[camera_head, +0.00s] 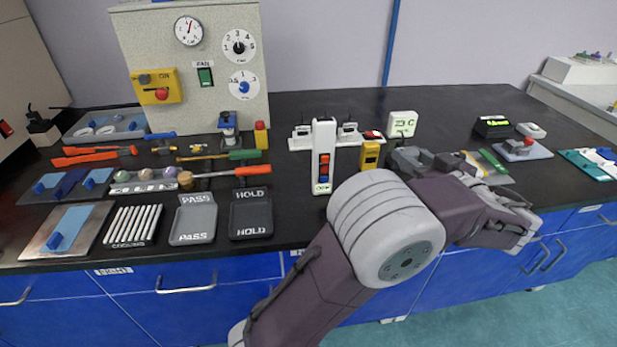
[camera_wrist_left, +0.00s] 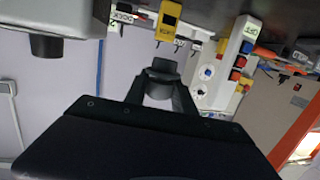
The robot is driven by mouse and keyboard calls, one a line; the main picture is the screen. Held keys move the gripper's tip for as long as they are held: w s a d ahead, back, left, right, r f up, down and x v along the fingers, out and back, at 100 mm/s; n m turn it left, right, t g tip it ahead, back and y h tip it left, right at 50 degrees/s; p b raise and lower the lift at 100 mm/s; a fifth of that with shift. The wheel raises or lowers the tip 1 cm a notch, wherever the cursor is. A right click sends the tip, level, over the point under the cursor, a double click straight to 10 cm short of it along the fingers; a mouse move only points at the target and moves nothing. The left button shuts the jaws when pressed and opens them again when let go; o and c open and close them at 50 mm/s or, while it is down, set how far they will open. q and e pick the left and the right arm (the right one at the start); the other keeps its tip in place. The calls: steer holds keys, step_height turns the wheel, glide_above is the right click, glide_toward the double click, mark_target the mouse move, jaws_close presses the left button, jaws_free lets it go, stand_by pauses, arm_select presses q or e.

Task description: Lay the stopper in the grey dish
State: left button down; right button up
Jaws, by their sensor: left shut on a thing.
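My left gripper (camera_wrist_left: 160,92) is shut on the stopper (camera_wrist_left: 162,70), a small dark grey piece with a wider top, held between the two fingertips in the left wrist view. In the head view my left arm crosses the front right of the bench; the hold itself cannot be made out there. The grey dish (camera_head: 195,216), marked PASS, lies at the bench's front left, well to the left of my arm, and looks empty. A darker dish (camera_head: 251,212), marked HOLD, lies just right of it, also empty. My right gripper is not in view.
A rack of white sticks (camera_head: 133,225) lies left of the grey dish. A hammer and screwdriver lie behind the dishes.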

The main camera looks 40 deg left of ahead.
arm_select(q)
steer(key=shift+s+a+f+b, duration=0.1)
steer(key=shift+a+f+b, duration=0.35)
steer(key=shift+f, duration=0.05)
steer(key=shift+s+d+r, duration=0.1)
steer(key=shift+d, duration=0.2)
steer(key=s+a+f+b, duration=0.1)
steer(key=a+f, duration=0.1)
steer(key=a, duration=0.1)
steer(key=s+a+f+b, duration=0.1)
steer(key=a+f, duration=0.1)
steer(key=a, duration=0.2)
steer(key=s+a+f+b, duration=0.1)
steer(key=s+a+f, duration=0.1)
steer(key=a+f, duration=0.1)
steer(key=shift+a, duration=0.55)
step_height(320, 180, down, 4)
steer(key=shift+f+b, duration=0.1)
steer(key=shift+b, duration=0.6)
steer(key=c, duration=1.1)
jaws_free()
steer(key=shift+c, duration=0.2)
steer(key=shift+d, duration=0.15)
